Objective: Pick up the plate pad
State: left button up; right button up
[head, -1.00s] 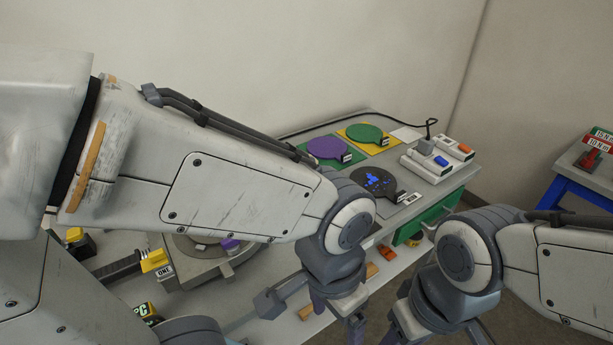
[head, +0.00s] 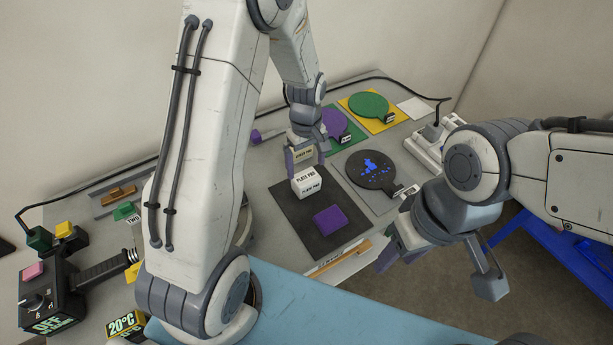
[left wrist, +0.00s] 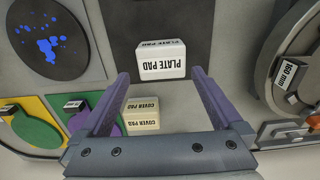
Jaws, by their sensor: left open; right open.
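The plate pad (head: 307,184) is a white block with black "PLATE PAD" lettering, standing on a dark square mat (head: 290,212). In the left wrist view the plate pad (left wrist: 161,62) sits just beyond the fingertips, roughly centred between them. My left gripper (head: 305,160) is open and empty, close to the plate pad; its purple fingers also show in the left wrist view (left wrist: 160,76). I cannot tell whether they touch the block. My right gripper (head: 396,250) is open, off the table's front right side, its fingers partly hidden by its own wrist.
A cream cover pad (left wrist: 141,114) stands close behind the plate pad. A black disc with blue spots (head: 374,168) and purple (head: 334,122) and green (head: 369,104) paddles lie to the right and behind.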

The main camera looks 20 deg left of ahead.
aim_at(306, 177)
pick_arm(q)
jog(key=shift+d+f, duration=0.1)
jog(key=shift+f, duration=0.6)
jog(key=shift+s+f+p, duration=0.1)
jog(key=shift+f+p, duration=0.2)
jog(key=shift+f, duration=0.05)
notch_tip(306, 177, down, 3)
jog(key=shift+s+f+p, duration=0.15)
jog(key=shift+f+p, duration=0.05)
jog(key=shift+p, duration=0.45)
jog(key=shift+f, duration=0.55)
jog(key=c, duration=1.1)
jog(key=shift+r, duration=0.2)
